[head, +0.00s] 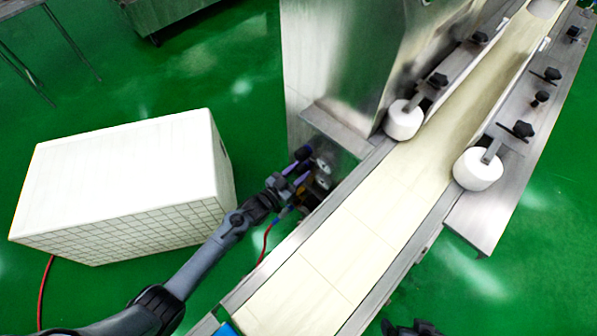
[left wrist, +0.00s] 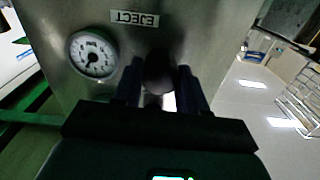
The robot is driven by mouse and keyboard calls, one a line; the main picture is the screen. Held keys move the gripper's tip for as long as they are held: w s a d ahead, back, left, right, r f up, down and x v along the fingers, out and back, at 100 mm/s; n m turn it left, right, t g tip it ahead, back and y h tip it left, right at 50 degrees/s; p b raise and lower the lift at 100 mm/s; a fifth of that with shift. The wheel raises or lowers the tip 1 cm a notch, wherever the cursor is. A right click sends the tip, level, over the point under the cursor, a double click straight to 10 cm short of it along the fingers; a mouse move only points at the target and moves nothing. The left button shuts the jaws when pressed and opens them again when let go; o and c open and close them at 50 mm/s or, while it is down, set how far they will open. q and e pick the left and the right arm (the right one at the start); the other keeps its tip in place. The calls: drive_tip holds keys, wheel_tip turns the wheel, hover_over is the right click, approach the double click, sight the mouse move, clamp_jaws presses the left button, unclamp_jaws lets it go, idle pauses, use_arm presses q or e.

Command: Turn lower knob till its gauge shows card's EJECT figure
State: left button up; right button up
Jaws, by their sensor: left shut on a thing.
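My left gripper (head: 300,164) reaches the side of the steel machine beside the conveyor, at two small round gauges. The lower gauge (head: 323,181) shows small in the head view. In the left wrist view a white round gauge (left wrist: 93,54) sits on the steel panel near an EJECT label (left wrist: 135,18). Its needle and figures are too small and blurred to read surely. A dark round knob (left wrist: 160,72) is between the fingers of my left gripper (left wrist: 162,88), which is shut on it. No card is readable. A dark part of my right gripper (head: 411,328) shows at the bottom edge.
A long conveyor belt (head: 365,225) runs diagonally past the machine (head: 340,65), with white rollers (head: 478,168) and black clamp knobs above it. A large white box (head: 125,170) stands on the green floor at left. Red and blue hoses hang below the gauges.

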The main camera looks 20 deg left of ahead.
use_arm(q)
drive_tip(key=n+p, duration=0.2)
drive_tip(key=n, duration=0.1)
drive_tip(key=shift+r+n, duration=0.15)
drive_tip(key=shift+n, duration=0.25)
drive_tip(key=n+p, duration=0.1)
drive_tip(key=n, duration=0.3)
drive_tip(key=shift+a, duration=0.1)
drive_tip(key=n+p, duration=0.1)
drive_tip(key=n, duration=0.4)
drive_tip(key=shift+w, duration=0.1)
drive_tip(key=n, duration=0.3)
drive_tip(key=n+p, duration=0.1)
drive_tip(key=shift+a+f+n, duration=0.1)
drive_tip(key=shift+f+n, duration=0.15)
drive_tip(key=shift+n, duration=0.05)
drive_tip(key=o, duration=1)
